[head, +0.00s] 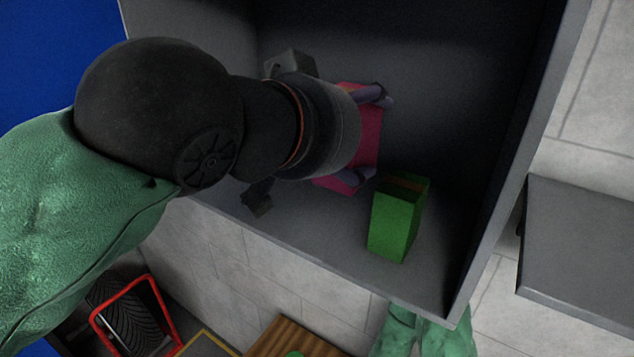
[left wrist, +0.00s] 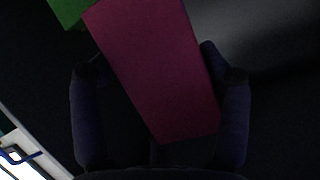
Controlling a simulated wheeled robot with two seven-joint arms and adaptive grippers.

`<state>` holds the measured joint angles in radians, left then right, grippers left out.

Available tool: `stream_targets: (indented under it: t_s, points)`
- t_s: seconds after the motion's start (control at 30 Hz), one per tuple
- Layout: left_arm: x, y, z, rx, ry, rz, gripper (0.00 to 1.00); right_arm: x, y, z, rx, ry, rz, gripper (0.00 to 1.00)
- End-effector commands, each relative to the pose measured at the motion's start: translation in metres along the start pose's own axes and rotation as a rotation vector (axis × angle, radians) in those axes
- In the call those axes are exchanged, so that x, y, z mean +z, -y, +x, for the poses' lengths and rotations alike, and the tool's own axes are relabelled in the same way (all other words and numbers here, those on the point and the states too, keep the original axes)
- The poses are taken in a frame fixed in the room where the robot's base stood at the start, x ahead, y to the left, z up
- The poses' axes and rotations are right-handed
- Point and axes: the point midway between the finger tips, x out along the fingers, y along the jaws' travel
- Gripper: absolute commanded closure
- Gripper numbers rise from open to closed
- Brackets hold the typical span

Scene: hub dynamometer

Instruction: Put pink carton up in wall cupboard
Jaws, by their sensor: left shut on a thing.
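The pink carton (head: 369,137) is inside the grey wall cupboard (head: 300,232), largely hidden behind my left wrist in the head view. My left gripper (head: 374,136) reaches into the cupboard and is shut on the carton, one finger at each side of it. The left wrist view shows the carton (left wrist: 158,65) tilted between the two fingers of the left gripper (left wrist: 160,110). I cannot tell whether the carton touches the cupboard floor. My right gripper is not in view.
A green carton (head: 395,222) stands in the cupboard just right of the pink one, near the front edge; its corner shows in the left wrist view (left wrist: 68,10). A grey shelf or panel (head: 580,255) is at the right. A red-framed tyre (head: 128,315) and a wooden surface (head: 292,340) are below.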

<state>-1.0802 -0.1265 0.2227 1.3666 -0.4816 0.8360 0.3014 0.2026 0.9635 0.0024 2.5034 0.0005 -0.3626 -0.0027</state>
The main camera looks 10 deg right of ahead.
Motion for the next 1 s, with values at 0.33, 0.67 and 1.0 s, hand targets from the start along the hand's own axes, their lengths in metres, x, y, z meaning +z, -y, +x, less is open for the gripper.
stream_targets:
  t_s: [0.33,0.67,1.0]
  points:
    - [0.018,0.066,0.049,-0.006,0.003,-0.005,0.62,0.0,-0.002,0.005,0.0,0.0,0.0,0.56]
    - [0.054,0.097,0.084,-0.002,0.0,-0.002,0.62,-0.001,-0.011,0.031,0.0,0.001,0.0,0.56]
    - [0.07,0.107,0.098,-0.001,-0.001,0.0,0.62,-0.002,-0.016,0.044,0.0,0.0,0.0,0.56]
